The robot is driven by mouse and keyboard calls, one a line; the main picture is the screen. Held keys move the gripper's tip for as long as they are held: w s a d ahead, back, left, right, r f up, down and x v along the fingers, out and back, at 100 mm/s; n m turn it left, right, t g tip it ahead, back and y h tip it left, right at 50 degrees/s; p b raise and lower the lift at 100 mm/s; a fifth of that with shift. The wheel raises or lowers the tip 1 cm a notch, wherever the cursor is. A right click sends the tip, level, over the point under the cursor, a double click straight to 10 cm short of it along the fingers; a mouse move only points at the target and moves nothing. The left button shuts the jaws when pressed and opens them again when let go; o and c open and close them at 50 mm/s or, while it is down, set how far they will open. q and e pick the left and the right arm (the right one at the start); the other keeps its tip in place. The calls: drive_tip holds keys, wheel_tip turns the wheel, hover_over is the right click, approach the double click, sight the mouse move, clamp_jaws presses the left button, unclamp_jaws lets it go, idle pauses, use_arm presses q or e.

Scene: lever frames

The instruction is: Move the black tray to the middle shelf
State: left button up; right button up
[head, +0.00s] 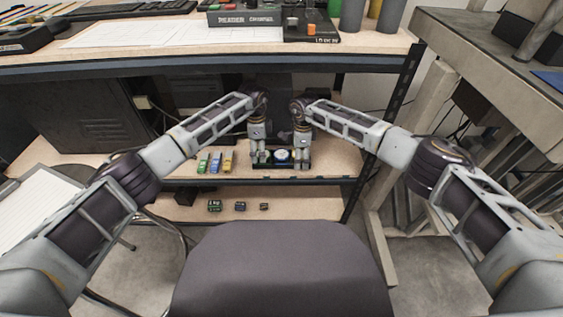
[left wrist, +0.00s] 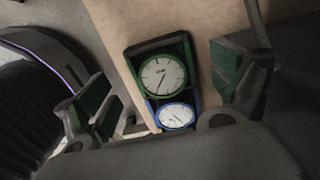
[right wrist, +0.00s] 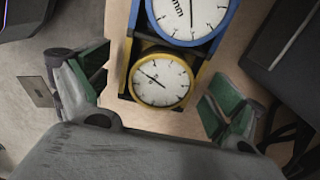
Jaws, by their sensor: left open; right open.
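The black tray (head: 281,167) sits on the wooden middle shelf (head: 335,158), near its front edge, between my two grippers. It holds round white dials with green, blue and yellow rims. The left wrist view shows its green-rimmed dial (left wrist: 162,76) and blue-rimmed dial (left wrist: 176,116); the right wrist view shows its yellow-rimmed dial (right wrist: 160,80). My left gripper (head: 260,160) is open at the tray's left end, fingers apart on either side. My right gripper (head: 301,160) is open at the right end, fingers likewise apart. Finger contact with the tray cannot be told.
Green, blue and yellow items (head: 215,162) stand left of the tray on the same shelf. Small items (head: 240,206) lie on the lower shelf (head: 285,210). The worktop (head: 370,42) overhangs above. A black shelf post (head: 392,110) stands at the right. The shelf right of the tray is clear.

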use_arm(q)
wheel_tip(320, 180, up, 8)
drive_tip(key=shift+f, duration=0.2)
idle(0.5)
use_arm(e)
drive_tip(key=shift+r, duration=3.75)
